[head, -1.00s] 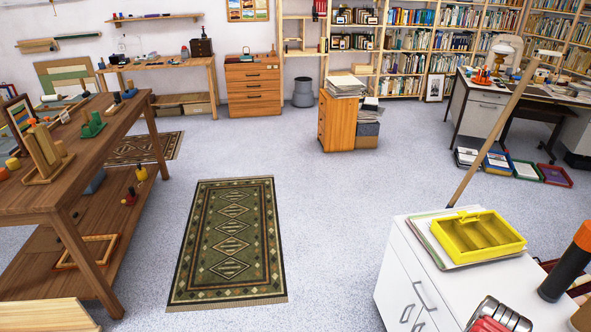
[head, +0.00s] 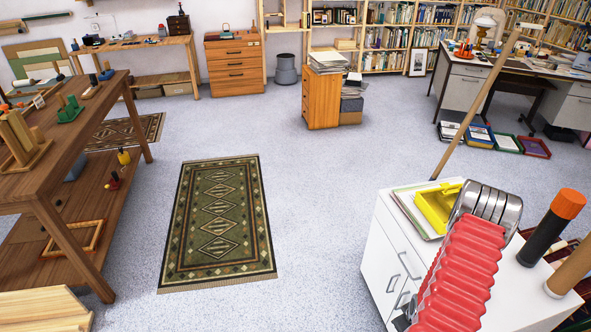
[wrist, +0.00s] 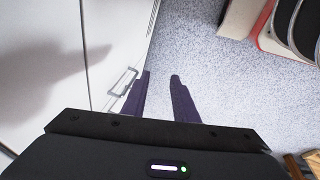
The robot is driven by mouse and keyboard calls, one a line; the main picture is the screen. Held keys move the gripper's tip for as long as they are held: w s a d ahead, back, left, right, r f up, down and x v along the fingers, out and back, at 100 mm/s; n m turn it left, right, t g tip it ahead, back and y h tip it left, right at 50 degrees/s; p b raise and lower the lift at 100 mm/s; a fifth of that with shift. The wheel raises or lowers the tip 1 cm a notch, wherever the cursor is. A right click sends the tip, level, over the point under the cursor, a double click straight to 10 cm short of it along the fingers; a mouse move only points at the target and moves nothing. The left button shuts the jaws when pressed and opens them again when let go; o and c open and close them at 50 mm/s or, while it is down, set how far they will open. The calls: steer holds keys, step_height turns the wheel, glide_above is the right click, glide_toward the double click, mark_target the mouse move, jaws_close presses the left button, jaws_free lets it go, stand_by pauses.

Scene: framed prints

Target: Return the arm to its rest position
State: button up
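In the wrist view my gripper (wrist: 160,75) has its two dark fingers apart with nothing between them. Only pale speckled floor (wrist: 165,55) shows in the gap. The left finger lies in the picture next to a handle on the white cabinet (wrist: 50,60); I cannot tell whether they touch. In the head view my arm shows as a red ribbed sleeve with a silver ribbed end, rising in front of the white cabinet (head: 376,258). My gripper is not visible in the head view.
A yellow divided tray (head: 432,207) lies on papers on the cabinet, partly hidden by my arm. A black cylinder with an orange top (head: 552,226) stands right of the arm. A wooden workbench (head: 50,190) is at left. Open floor surrounds the patterned rug (head: 218,225).

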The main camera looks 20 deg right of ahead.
steer(key=w+a+r+m+g, duration=0.15)
steer(key=a+r, duration=0.35)
steer(key=r, duration=0.5)
steer(key=w+a+r+m+g+y, duration=0.15)
steer(key=a+r, duration=0.35)
steer(key=r, duration=0.6)
steer(key=a+r+m, duration=0.2)
steer(key=a+r, duration=0.3)
steer(key=r, duration=0.5)
steer(key=s+a+r+n+t, duration=0.2)
steer(key=a+r+t, duration=0.1)
steer(key=a+r, duration=0.9)
steer(key=s+a+r+n+t, duration=0.2)
steer(key=a+r, duration=0.9)
steer(key=r, duration=0.3)
steer(key=shift+a+r+n+t, duration=0.2)
steer(key=shift+a+n+t, duration=0.1)
steer(key=shift+a+t, duration=0.1)
steer(key=shift+y, duration=0.25)
